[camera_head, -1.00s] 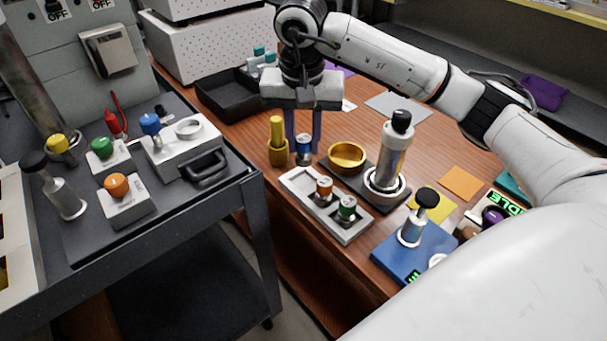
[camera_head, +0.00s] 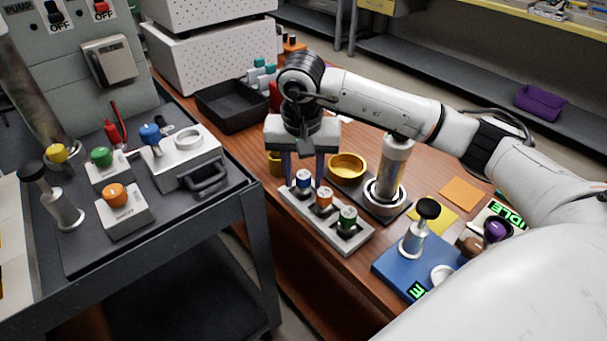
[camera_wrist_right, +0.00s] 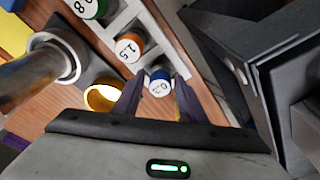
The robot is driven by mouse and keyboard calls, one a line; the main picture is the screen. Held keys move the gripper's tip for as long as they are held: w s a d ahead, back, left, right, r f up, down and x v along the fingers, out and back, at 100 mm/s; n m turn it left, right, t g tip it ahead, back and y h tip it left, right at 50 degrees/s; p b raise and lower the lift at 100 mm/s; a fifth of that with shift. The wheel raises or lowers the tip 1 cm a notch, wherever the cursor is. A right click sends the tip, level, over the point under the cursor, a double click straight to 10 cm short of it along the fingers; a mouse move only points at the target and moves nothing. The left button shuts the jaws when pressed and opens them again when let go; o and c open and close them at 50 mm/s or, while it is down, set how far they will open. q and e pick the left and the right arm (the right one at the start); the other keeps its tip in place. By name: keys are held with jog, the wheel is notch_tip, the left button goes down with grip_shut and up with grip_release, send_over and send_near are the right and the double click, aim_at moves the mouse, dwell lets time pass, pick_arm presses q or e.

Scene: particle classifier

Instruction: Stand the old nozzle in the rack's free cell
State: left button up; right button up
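The light grey rack (camera_head: 334,229) stands on the wooden table with three nozzles in a row. The blue-topped nozzle (camera_head: 303,181) stands upright in its left-end cell. The orange-topped nozzle (camera_head: 324,199) is in the middle cell and the green-topped one (camera_head: 347,217) in the right-end cell. My right gripper (camera_head: 303,179) is above the left end, open, with a finger on either side of the blue nozzle and small gaps between. The right wrist view shows the blue nozzle (camera_wrist_right: 160,82) between and just beyond the fingertips (camera_wrist_right: 160,90). My left gripper is not in view.
A gold dish (camera_head: 347,165) sits just behind the rack. A tall metal cylinder (camera_head: 394,165) stands in a ring holder to its right. A blue scale (camera_head: 395,268) is at the front right. A dark cart (camera_head: 230,197) stands close on the left. A black tray (camera_head: 230,120) lies behind.

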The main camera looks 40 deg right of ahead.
jog(key=shift+o, duration=0.2)
jog(key=shift+r, duration=0.1)
notch_tip(320, 180, up, 12)
jog(key=s+a+p, duration=0.1)
jog(key=shift+s, duration=0.2)
jog(key=shift+a, duration=0.1)
dwell(1.7)
